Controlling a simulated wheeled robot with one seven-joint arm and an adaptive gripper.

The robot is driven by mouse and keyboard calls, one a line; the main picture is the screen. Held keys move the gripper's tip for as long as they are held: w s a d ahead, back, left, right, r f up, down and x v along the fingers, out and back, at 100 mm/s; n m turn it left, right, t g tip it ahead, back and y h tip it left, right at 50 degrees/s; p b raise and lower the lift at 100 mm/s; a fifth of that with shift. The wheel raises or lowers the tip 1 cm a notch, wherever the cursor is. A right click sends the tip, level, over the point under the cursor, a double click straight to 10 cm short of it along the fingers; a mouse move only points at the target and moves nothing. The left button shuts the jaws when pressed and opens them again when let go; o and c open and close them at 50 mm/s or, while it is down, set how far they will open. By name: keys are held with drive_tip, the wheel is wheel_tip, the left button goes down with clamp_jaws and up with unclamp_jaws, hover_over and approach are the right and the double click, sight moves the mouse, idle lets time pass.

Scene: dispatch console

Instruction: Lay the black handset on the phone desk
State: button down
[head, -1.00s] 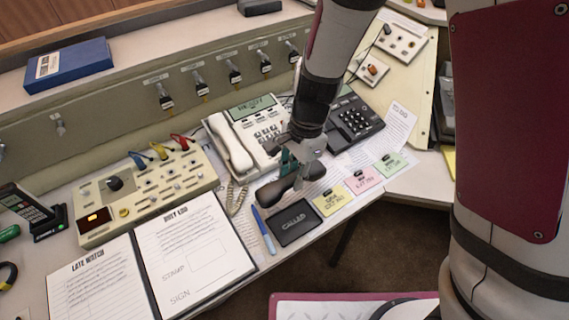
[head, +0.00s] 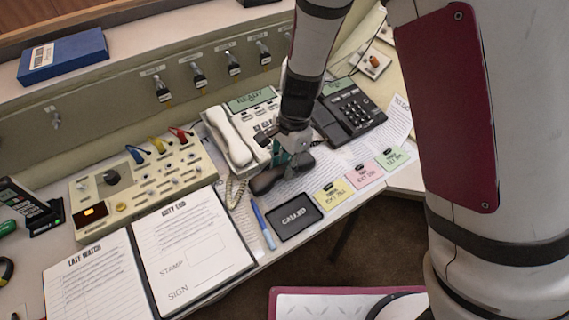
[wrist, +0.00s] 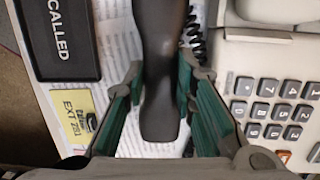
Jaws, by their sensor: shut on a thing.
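The black handset (head: 268,181) is in my gripper (head: 291,158), over the printed sheet in front of the two desk phones. In the wrist view the handset (wrist: 160,60) runs lengthwise between the two green-padded fingers of my gripper (wrist: 160,88), which is shut on it. I cannot tell whether the handset touches the paper below.
A cream phone (head: 222,118) with its own pale handset stands just behind. A black "CALLED" tray (head: 294,217), a blue pen (head: 263,226) and several sticky notes (head: 333,194) line the front edge. A log binder (head: 192,245) and switch box (head: 140,186) lie left.

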drive_tip(key=c, duration=1.3)
unclamp_jaws()
drive_tip(key=r, duration=0.4)
drive_tip(key=d+r+p, duration=0.1)
drive_tip(key=r, duration=0.3)
drive_tip(key=w+r+p, duration=0.1)
drive_tip(key=r, duration=0.3)
drive_tip(key=shift+d, duration=0.3)
